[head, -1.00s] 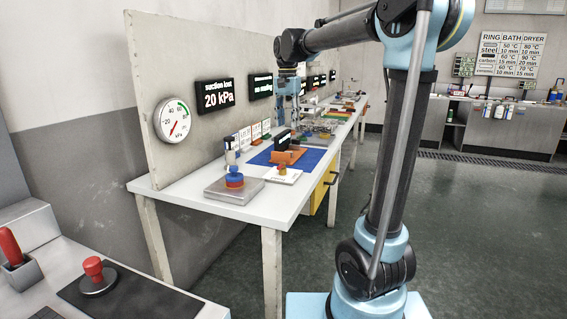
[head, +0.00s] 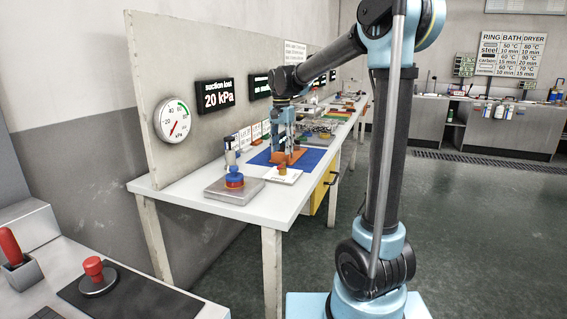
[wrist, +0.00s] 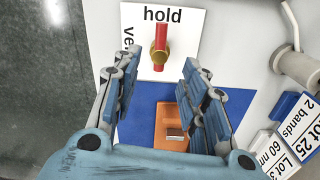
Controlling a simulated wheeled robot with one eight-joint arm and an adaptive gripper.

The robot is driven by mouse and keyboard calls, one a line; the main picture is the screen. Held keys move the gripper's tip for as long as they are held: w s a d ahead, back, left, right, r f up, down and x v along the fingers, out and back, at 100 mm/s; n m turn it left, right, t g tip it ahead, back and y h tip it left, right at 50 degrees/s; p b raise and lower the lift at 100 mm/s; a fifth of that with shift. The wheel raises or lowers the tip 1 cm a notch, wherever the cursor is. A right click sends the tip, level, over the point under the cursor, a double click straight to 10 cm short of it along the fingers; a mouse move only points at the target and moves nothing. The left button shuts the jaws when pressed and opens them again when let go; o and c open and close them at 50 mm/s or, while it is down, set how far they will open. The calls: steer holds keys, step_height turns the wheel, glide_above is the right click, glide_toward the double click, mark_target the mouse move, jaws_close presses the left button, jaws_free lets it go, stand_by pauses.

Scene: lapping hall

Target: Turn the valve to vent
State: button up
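The valve (wrist: 160,48) has a red bar handle with a brass hub on a white plate (wrist: 187,20). Its handle lies along the line to the word "hold"; "ve…" shows at the plate's left, the rest hidden by a finger. In the head view the valve (head: 283,168) sits near the table's front edge. My gripper (wrist: 161,64) is open and empty, its fingers spread either side of the valve's near end in the picture, apart from the handle. In the head view my gripper (head: 283,150) points down over the blue mat, just behind the valve plate.
An orange block (wrist: 172,118) stands on the blue mat (wrist: 145,95) beneath my gripper. A grey plate (head: 222,192) with a blue and red piece (head: 234,178) is left of the valve. A wall display (head: 215,95) reads "suction lost 20 kPa" beside a round gauge (head: 172,119).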

mark_target(283, 163)
steer(key=shift+f, duration=3.05)
steer(key=shift+c, duration=0.4)
jaws_close()
steer(key=shift+d, duration=0.25)
steer(key=shift+a, duration=0.1)
